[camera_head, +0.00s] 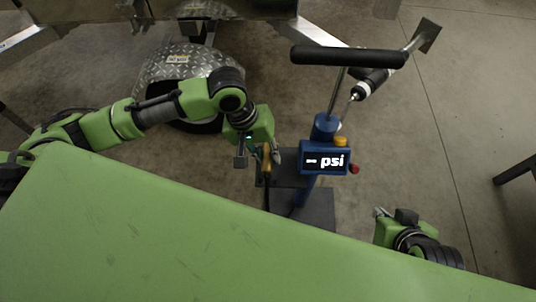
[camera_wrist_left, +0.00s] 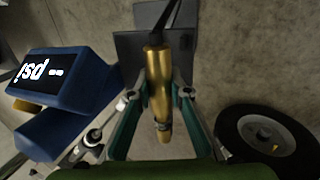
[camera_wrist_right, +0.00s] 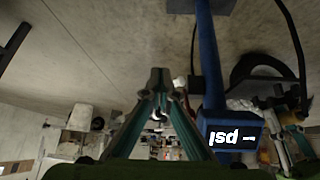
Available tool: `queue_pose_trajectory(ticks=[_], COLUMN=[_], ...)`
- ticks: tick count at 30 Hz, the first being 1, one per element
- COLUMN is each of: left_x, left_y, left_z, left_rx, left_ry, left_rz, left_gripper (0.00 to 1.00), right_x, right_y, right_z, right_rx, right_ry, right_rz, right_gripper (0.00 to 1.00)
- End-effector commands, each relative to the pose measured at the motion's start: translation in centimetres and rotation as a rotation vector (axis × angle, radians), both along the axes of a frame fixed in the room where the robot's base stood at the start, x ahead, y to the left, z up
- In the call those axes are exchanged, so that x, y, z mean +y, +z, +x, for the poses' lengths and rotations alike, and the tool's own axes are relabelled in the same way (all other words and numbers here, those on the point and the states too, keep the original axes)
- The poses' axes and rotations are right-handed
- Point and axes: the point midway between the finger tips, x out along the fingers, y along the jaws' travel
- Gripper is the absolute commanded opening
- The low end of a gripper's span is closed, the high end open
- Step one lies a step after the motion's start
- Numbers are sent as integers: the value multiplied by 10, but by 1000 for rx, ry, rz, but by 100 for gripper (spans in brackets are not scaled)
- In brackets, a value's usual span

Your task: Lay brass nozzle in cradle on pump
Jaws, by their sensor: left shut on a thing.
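The brass nozzle (camera_wrist_left: 158,80) is between the fingers of my left gripper (camera_wrist_left: 158,94), with its black hose running off the top of the left wrist view. In the head view my left gripper (camera_head: 262,155) holds the nozzle (camera_head: 267,162) just left of the blue pump (camera_head: 312,190). The pump's display box (camera_head: 325,157) reads "- psi". It also shows in the left wrist view (camera_wrist_left: 60,80) and the right wrist view (camera_wrist_right: 232,135). I cannot clearly make out the cradle. My right gripper (camera_head: 381,212) is right of the pump, its fingertips (camera_wrist_right: 160,75) together and empty.
The pump has a black T-handle (camera_head: 348,55) above and dark base plates (camera_head: 312,210) below. A wheel under a tread-plate fender (camera_head: 185,65) is at the upper left. The concrete floor right of the pump is mostly clear.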

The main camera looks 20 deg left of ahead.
Motion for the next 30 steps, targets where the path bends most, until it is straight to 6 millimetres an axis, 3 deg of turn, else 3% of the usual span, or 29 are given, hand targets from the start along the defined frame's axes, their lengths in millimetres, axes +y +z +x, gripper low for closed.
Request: queue_pose_trajectory(ticks=[9, 30], left_x=[0, 0], left_y=[-8, -56], left_z=[0, -2], left_rx=[0, 6], left_ry=[1, 0], left_rz=[0, 1], left_gripper=[0, 0], right_x=[7, 10], right_y=[5, 9], right_z=[21, 29], right_rx=[-97, -134], right_ry=[8, 10], right_rz=[21, 29], right_gripper=[0, 0])
